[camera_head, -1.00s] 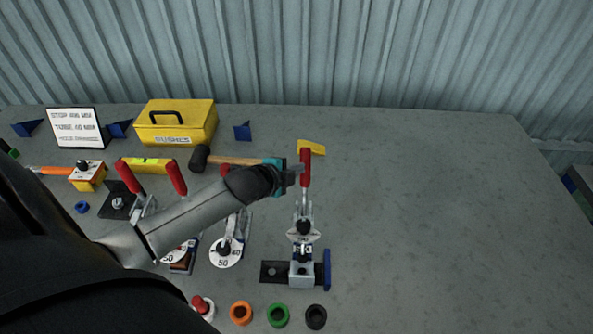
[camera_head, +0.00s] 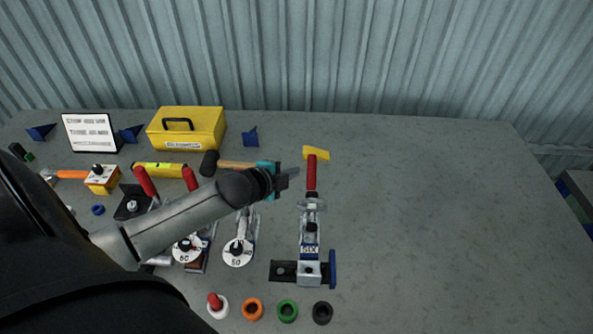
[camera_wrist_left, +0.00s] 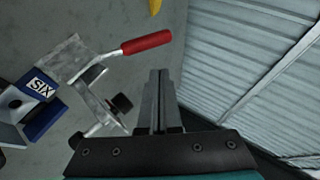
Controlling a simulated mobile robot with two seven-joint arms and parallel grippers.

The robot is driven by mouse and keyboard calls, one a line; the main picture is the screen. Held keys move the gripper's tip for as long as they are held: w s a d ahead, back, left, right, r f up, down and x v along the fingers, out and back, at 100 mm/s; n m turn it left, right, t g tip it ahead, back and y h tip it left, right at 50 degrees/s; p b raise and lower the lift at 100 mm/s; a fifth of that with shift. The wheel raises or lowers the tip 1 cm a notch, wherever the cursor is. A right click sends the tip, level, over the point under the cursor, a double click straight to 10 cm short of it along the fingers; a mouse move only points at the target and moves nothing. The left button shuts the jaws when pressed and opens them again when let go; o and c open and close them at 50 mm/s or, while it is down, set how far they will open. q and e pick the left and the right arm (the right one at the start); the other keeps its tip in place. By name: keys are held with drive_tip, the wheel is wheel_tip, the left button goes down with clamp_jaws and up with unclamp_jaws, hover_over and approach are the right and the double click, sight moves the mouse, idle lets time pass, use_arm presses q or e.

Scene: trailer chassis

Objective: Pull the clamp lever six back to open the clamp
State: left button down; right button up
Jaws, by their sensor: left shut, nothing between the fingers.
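The clamp marked SIX (camera_head: 310,250) stands right of the other clamps. Its lever has a red handle (camera_head: 311,172) that points toward the back of the table. In the left wrist view, the red handle (camera_wrist_left: 146,42) and the SIX label (camera_wrist_left: 40,88) both show, with the bare metal linkage between them. My left gripper (camera_head: 291,176) is shut and empty, just left of the red handle with a small gap. Its closed fingers (camera_wrist_left: 158,85) show in the wrist view. My right gripper is not in view.
Other red-handled clamps with dials (camera_head: 238,251) stand to the left, partly behind my arm. A mallet (camera_head: 210,163), a yellow box (camera_head: 187,128) and a yellow piece (camera_head: 316,153) lie behind. Several coloured rings (camera_head: 288,311) lie in front. The right side is clear.

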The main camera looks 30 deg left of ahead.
use_arm(q)
drive_tip(key=s+a+r+p, duration=0.1)
drive_tip(key=s+r, duration=0.3)
drive_tip(key=r, duration=0.1)
drive_tip(key=shift+s+r, duration=0.2)
drive_tip(key=shift+s, duration=0.15)
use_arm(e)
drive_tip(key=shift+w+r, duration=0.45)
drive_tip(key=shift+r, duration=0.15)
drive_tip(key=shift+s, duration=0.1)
